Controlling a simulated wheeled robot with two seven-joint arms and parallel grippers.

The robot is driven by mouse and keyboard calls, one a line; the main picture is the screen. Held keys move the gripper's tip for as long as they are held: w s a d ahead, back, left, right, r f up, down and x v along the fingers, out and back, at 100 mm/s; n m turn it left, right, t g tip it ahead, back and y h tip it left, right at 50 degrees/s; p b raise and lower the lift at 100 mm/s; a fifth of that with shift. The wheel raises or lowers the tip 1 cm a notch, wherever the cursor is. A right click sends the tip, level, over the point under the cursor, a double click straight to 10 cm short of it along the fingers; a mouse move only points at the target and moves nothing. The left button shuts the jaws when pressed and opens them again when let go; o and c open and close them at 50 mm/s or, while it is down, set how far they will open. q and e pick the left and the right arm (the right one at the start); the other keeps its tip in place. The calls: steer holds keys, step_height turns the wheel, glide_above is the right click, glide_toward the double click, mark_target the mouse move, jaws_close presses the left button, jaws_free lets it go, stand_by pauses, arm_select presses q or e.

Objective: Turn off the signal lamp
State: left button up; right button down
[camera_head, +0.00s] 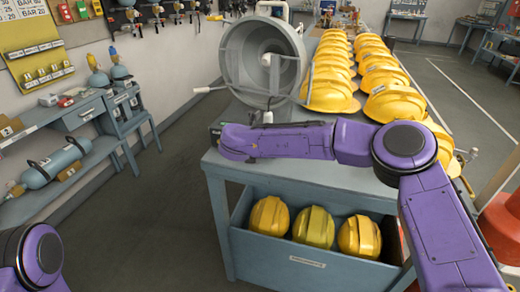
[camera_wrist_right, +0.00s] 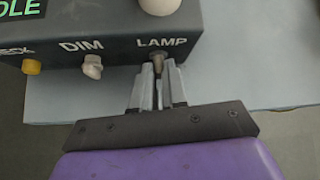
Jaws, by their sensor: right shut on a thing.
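The signal lamp (camera_head: 245,62) is a large grey drum with side handles. It stands on the grey-blue table's far left part, its open face toward me, and I see no glow in it. In the right wrist view a dark control box (camera_wrist_right: 112,45) carries the labels "DIM" and "LAMP". A small metal toggle (camera_wrist_right: 157,64) sits under "LAMP". My right gripper (camera_wrist_right: 158,78) is shut on this toggle, its fingertips close around it. In the head view my right arm hides most of the box and the gripper. My left gripper is out of view.
On the box, a pale knob (camera_wrist_right: 92,66) sits under "DIM" and a yellow knob (camera_wrist_right: 31,67) is farther left. Yellow helmets (camera_head: 330,92) stand in rows right of the lamp. More helmets lie in a bin (camera_head: 300,262) below the tabletop. Floor left of the table is clear.

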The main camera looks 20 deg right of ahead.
steer(key=shift+r+g, duration=0.15)
steer(key=shift+g, duration=0.25)
steer(key=c, duration=1.2)
jaws_free()
steer(key=shift+o, duration=0.2)
steer(key=shift+s+a+r, duration=0.15)
steer(key=shift+a+r, duration=0.1)
steer(key=shift+r, duration=0.05)
steer(key=b+v, duration=0.2)
steer(key=v, duration=0.7)
steer(key=shift+s+r+b, duration=0.25)
steer(key=shift+b, duration=0.1)
